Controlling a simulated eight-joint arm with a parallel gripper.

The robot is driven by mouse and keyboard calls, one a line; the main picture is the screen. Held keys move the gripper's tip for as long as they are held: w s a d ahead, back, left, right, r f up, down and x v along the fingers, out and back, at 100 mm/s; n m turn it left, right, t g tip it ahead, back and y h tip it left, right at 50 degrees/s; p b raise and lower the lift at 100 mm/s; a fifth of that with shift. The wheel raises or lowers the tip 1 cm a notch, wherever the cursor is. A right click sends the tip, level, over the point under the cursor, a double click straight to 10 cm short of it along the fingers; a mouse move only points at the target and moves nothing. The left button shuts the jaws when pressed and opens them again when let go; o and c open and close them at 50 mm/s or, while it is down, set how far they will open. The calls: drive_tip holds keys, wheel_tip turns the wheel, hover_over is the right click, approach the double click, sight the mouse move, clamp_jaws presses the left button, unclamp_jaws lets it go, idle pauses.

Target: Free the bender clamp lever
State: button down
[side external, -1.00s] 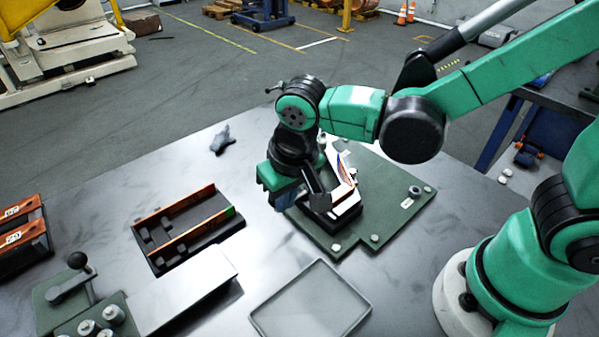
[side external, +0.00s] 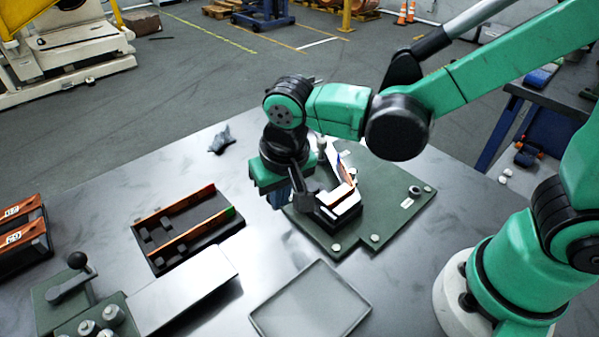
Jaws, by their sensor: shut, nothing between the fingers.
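The bender (side external: 60,312) is the green block with several round metal rollers at the bottom left, partly cut off by the frame edge. Its clamp lever (side external: 68,288) is a dark arm with a black ball knob, lying over the left part of the block. My gripper (side external: 277,203) is shut and empty, pointing down over the middle of the table. It is well to the right of the lever and not touching it. The fingertips are small and partly hidden by the wrist.
A black tray with orange-sided rails (side external: 190,228) lies between the bender and my gripper. A pale flat plate (side external: 187,290) extends beside the bender. A shallow grey tray (side external: 312,305) is in front. A green board (side external: 385,215) carries a black-and-white fixture (side external: 340,203). Orange-black bins (side external: 25,240) stand far left.

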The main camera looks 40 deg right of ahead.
drive_tip(key=w+m, duration=0.2)
drive_tip(key=shift+a+m+h, duration=0.1)
drive_tip(key=shift+m+h, duration=0.2)
drive_tip(key=shift+m, duration=0.1)
drive_tip(key=w+m, duration=0.1)
drive_tip(key=m, duration=0.1)
drive_tip(key=shift+w+m+g, duration=0.3)
drive_tip(key=shift+w+m, duration=0.1)
drive_tip(key=w+m, duration=0.1)
drive_tip(key=m, duration=0.1)
drive_tip(key=w+d+m+h, duration=0.1)
drive_tip(key=shift+w+d+m, duration=0.15)
drive_tip(key=shift+w+m, duration=0.05)
drive_tip(key=shift+m, duration=0.2)
drive_tip(key=shift+w+d+g, duration=0.3)
drive_tip(key=shift+w+d, duration=0.05)
drive_tip(key=shift+w, duration=0.05)
drive_tip(key=s+a+r, duration=0.2)
drive_tip(key=a+r, duration=0.3)
drive_tip(key=r, duration=0.6)
drive_tip(key=shift+s+r, duration=0.2)
drive_tip(key=shift+s, duration=0.1)
